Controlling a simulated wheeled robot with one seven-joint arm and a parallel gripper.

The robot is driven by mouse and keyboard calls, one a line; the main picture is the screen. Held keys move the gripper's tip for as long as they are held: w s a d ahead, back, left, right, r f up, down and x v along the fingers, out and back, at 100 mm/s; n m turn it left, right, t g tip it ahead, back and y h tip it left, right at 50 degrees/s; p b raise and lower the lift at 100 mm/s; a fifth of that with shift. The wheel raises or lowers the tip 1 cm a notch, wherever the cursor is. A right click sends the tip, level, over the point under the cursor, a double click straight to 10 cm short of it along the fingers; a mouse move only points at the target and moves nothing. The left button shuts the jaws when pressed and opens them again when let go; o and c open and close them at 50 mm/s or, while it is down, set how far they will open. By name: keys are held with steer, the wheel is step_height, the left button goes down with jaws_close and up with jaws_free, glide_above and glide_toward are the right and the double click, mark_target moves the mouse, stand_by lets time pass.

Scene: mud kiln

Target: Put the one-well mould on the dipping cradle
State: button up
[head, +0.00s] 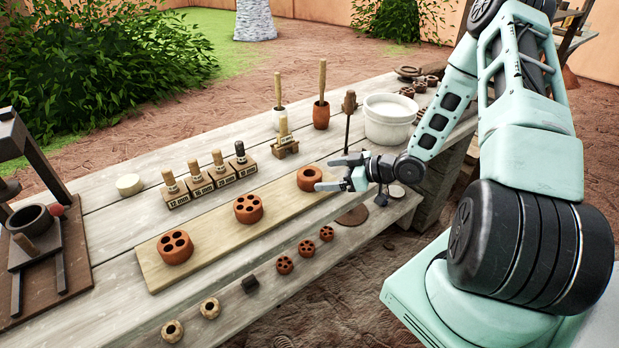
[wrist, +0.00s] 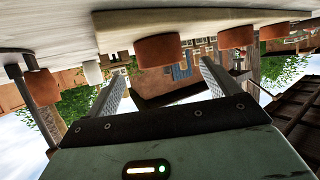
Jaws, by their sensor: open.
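The one-well mould (head: 310,179) is a squat terracotta cylinder with one round well. It stands upright on the right end of the pale board. It also shows in the inverted wrist view (wrist: 158,51), between and beyond the finger tips. My gripper (head: 329,174) is open and empty, just right of the mould, with its fingers pointing at it. The thin upright rod with a brown handle (head: 349,102) appears to belong to the dipping cradle. It stands behind my gripper, left of the white bucket; its base is hidden in the head view.
The white bucket (head: 389,120) stands behind my wrist. A terracotta mortar (head: 321,116) and labelled stamps (head: 199,178) stand at the back. Small pierced pieces (head: 284,265) line the lower front plank.

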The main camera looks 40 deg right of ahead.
mark_target(315, 174)
steer(key=p+x, duration=0.1)
steer(key=x, duration=0.4)
steer(key=shift+w+r, duration=0.1)
steer(key=shift+r, duration=0.05)
steer(key=shift+a, duration=0.1)
steer(key=c, duration=1.3)
steer(key=shift+r, duration=0.1)
step_height(315, 174, up, 9)
steer(key=shift+r, duration=0.45)
steer(key=a+m+h+p, duration=0.2)
steer(key=a+p, duration=0.1)
steer(key=p, duration=0.1)
steer(key=a+r+m+t+h+p, duration=0.1)
steer(key=a+m+h+p, duration=0.1)
steer(key=p, duration=0.2)
steer(key=a+r+m+t+h+p, duration=0.1)
steer(key=a+m+h+p, duration=0.1)
steer(key=a+h+p, duration=0.1)
steer(key=shift+w+a+r+m+p, duration=0.25)
steer(key=shift+a+m+p, duration=0.1)
steer(key=shift+p, duration=0.5)
